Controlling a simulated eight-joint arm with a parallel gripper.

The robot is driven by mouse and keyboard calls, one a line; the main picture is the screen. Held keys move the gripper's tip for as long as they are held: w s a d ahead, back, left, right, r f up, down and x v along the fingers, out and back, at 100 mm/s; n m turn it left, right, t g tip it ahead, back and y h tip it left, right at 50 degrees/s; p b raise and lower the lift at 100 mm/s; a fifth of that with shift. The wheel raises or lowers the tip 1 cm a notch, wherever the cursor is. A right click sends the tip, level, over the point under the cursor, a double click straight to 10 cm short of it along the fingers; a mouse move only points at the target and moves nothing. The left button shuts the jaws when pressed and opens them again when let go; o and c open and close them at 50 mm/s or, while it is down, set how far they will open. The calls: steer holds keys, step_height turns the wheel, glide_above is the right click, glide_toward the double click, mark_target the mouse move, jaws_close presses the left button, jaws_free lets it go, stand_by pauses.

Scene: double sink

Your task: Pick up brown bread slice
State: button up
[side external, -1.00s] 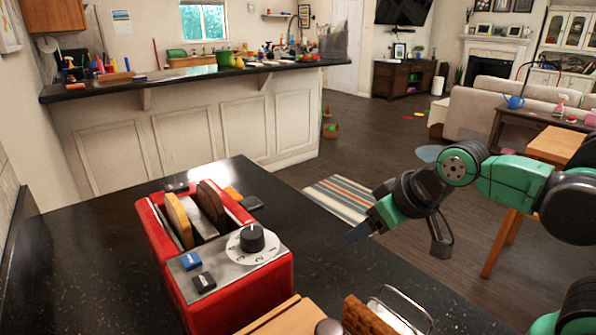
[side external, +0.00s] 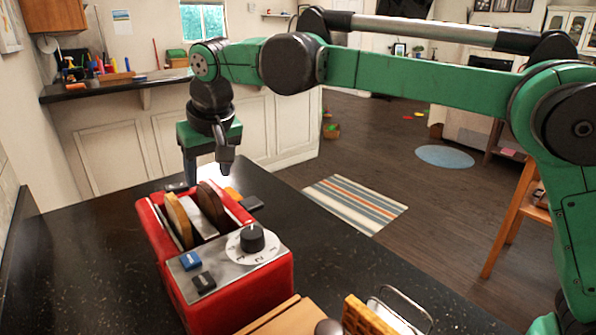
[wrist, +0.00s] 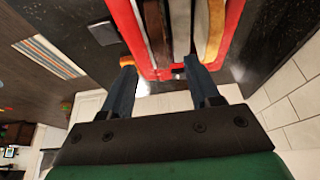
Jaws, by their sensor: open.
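The brown bread slice (side external: 211,204) stands upright in the right slot of the red toaster (side external: 240,300). A lighter tan bread slice (side external: 178,218) stands in the left slot. In the wrist view, the brown slice (wrist: 157,32) is at the left and the tan slice (wrist: 215,32) at the right, inside the toaster's red rim. My gripper (side external: 207,172) points down, above and near the far end of the toaster. Its fingers are apart and nothing is between them. In the wrist view, my gripper (wrist: 158,68) has its fingertips by the toaster's end wall.
The toaster stands on a black speckled counter (side external: 335,270). An orange item (side external: 232,193) and a dark item (side external: 250,203) lie just beyond it at the right. A waffle (side external: 366,318) and a wire rack (side external: 402,312) are at the front. A tiled wall (wrist: 290,105) shows in the wrist view.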

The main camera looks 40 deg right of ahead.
mark_target(208, 190)
steer(key=shift+x, duration=2.8)
jaws_close()
